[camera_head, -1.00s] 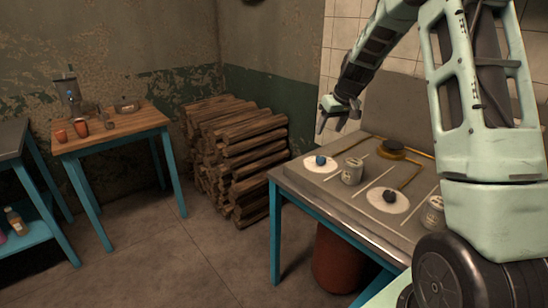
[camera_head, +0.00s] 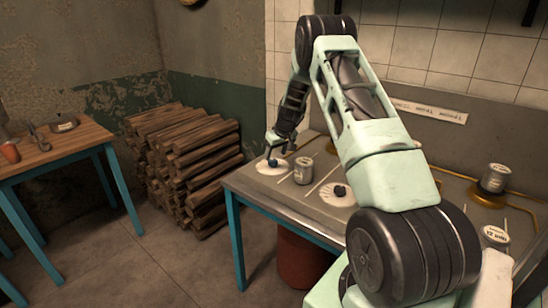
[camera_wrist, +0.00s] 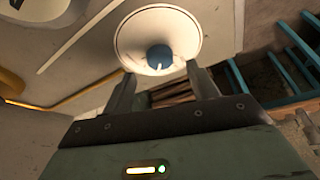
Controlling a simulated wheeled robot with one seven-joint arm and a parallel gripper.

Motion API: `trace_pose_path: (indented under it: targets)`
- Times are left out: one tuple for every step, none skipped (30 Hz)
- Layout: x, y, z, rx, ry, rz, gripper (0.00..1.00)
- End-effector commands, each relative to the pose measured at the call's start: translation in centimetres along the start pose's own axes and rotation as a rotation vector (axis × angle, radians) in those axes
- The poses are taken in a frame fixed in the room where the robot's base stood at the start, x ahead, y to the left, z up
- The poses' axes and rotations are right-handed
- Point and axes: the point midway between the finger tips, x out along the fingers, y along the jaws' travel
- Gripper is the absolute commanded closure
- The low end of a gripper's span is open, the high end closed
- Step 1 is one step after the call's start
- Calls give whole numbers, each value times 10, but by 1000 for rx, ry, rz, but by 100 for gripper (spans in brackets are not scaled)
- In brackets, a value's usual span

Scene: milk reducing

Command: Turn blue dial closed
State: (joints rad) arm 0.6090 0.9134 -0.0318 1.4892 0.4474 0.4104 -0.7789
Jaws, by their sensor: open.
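The blue dial (camera_head: 273,162) sits on a round white disc (camera_head: 260,168) at the near left corner of the grey-topped stove table. In the wrist view the dial (camera_wrist: 159,58), with a pale pointer mark, sits at the near part of the white disc (camera_wrist: 140,28). My gripper (camera_head: 280,149) is just above the dial, pointing down. In the wrist view my gripper (camera_wrist: 161,82) is open, its fingers on either side of and just short of the dial. I cannot tell whether either finger touches it.
A grey can (camera_head: 303,171) stands right of the blue dial. A black dial (camera_head: 340,191) on another white disc lies further right. Another can (camera_head: 495,178) stands on a burner. A log pile (camera_head: 190,165) lies left of the table. Tiled wall is behind.

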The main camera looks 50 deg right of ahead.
Motion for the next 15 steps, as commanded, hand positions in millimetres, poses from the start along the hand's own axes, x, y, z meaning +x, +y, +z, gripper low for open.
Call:
trace_pose_path:
  targets:
    - [9,0,0,0,-1,0,41]
    - [14,0,1,1,-2,-1,41]
    - [19,0,0,0,-1,0,41]
    - [23,0,0,-1,-1,0,41]
    - [26,0,0,-1,-1,0,41]
    - [30,0,0,-1,-1,0,41]
    - [32,0,0,-1,-1,0,41]
    - [34,0,0,-1,-1,0,41]
    - [36,0,0,-1,0,0,41]
    - [37,0,0,-1,0,0,41]
    - [38,0,0,-1,1,0,41]
    - [39,0,0,0,1,0,41]
    - [39,0,0,0,1,0,41]
    - [40,0,0,0,1,0,41]
    - [40,0,0,0,1,0,41]
